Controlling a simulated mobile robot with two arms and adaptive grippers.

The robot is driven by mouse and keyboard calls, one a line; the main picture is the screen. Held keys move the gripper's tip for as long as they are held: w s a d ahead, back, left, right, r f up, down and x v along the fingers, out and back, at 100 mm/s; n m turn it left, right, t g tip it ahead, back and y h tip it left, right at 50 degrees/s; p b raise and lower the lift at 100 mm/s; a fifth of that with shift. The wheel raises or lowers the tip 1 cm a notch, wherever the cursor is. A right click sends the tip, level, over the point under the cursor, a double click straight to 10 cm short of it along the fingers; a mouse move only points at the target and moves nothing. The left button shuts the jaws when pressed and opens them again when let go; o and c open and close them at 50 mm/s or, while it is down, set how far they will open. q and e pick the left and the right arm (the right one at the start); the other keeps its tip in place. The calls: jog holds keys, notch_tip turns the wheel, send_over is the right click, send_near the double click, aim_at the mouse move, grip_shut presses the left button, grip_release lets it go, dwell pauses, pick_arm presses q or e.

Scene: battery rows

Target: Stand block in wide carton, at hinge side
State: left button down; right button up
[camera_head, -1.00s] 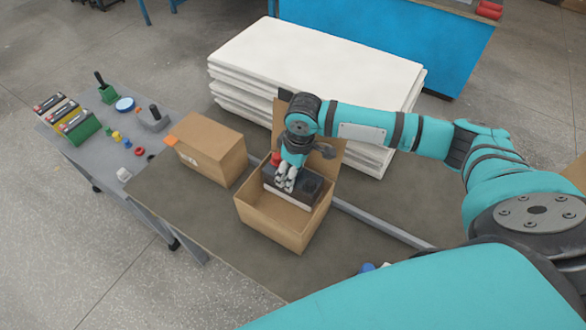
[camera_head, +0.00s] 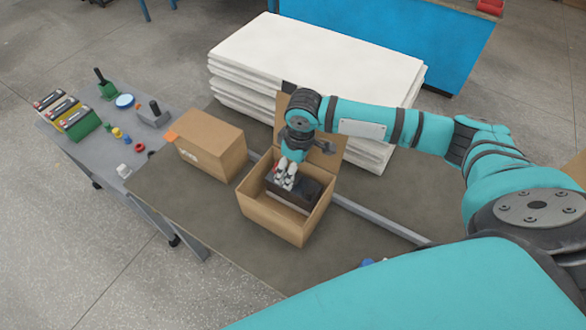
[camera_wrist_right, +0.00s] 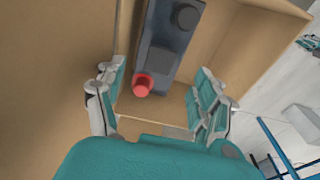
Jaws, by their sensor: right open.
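The wide carton (camera_head: 268,216) stands open on the table, its lid flap (camera_head: 327,152) raised at the far side. The dark block (camera_head: 311,191) is inside it, along the far wall by the flap. In the right wrist view the block (camera_wrist_right: 168,48) shows its dark top with a red cap at the near end and a dark round cap at the far end. My right gripper (camera_head: 285,178) is over the near-left part of the block. In the wrist view its fingers (camera_wrist_right: 158,78) are spread apart, with the red cap between them. The block's underside is hidden.
A closed carton (camera_head: 212,146) stands left of the open one. A white stack of panels (camera_head: 315,55) is behind. A grey side table (camera_head: 100,155) at left holds several batteries and small parts. The tabletop in front of the cartons is clear.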

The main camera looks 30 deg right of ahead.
notch_tip(320, 180, up, 12)
jog(key=s+b, duration=0.1)
jog(key=shift+d+r, duration=0.2)
jog(key=shift+d, duration=0.1)
jog(key=shift+s, duration=0.1)
dwell(1.1)
